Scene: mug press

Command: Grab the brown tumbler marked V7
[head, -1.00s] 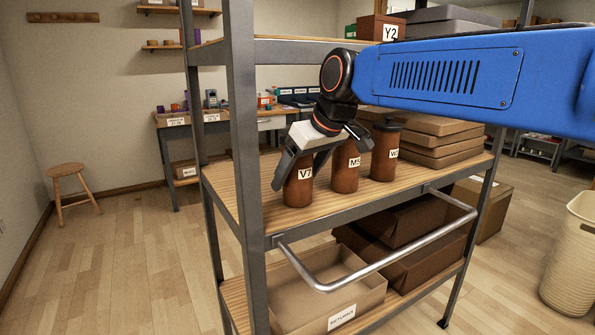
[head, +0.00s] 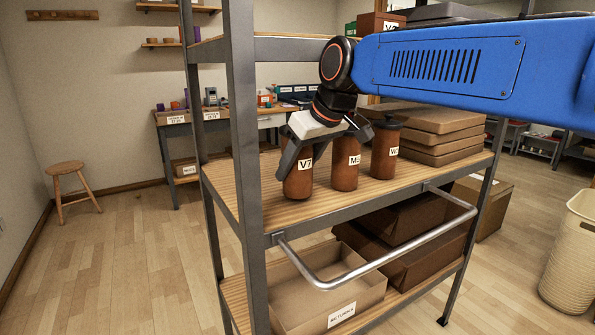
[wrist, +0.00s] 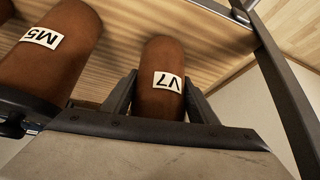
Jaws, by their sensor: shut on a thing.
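The brown tumbler marked V7 (head: 297,183) is at the left end of a row on the middle wooden shelf. My gripper (head: 298,170) is shut on it, coming from above. In the wrist view the V7 tumbler (wrist: 161,65) lies between the two fingers (wrist: 158,100), one on each side. Its top is hidden by the gripper. In the head view it appears at or very close to shelf height; I cannot tell whether its base touches the board.
A brown tumbler marked M5 (head: 345,172) stands close to the right, and another brown tumbler (head: 385,155) beyond it. Stacked brown boxes (head: 440,140) fill the shelf's right side. A grey post (head: 243,150) stands close on the left, and a metal rail (head: 400,252) runs in front.

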